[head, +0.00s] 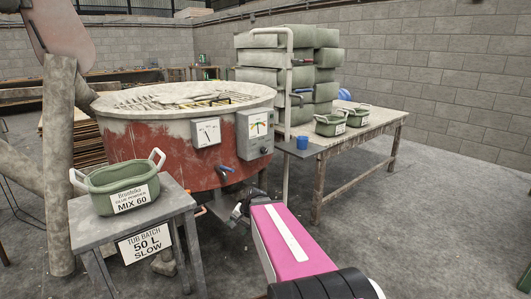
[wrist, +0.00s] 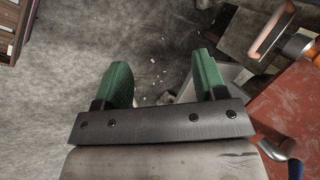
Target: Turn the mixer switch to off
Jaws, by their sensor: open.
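The mixer (head: 185,150) is a round red tub with a worn pale rim and a grating on top. A grey control box (head: 254,134) with a coloured dial is fixed to its front right, and small knobs show on its lower part. Which knob is the switch, and its setting, are too small to tell. A second box (head: 206,132) with a white dial sits to its left. My gripper (head: 238,211) is low in front of the tub, below the control box and apart from it. In the wrist view its two green fingers (wrist: 163,72) are spread with nothing between them.
A blue-handled lever (head: 224,168) sticks out below the dials. A small table (head: 155,219) with a green tub (head: 122,185) stands at left. Floor at right is clear.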

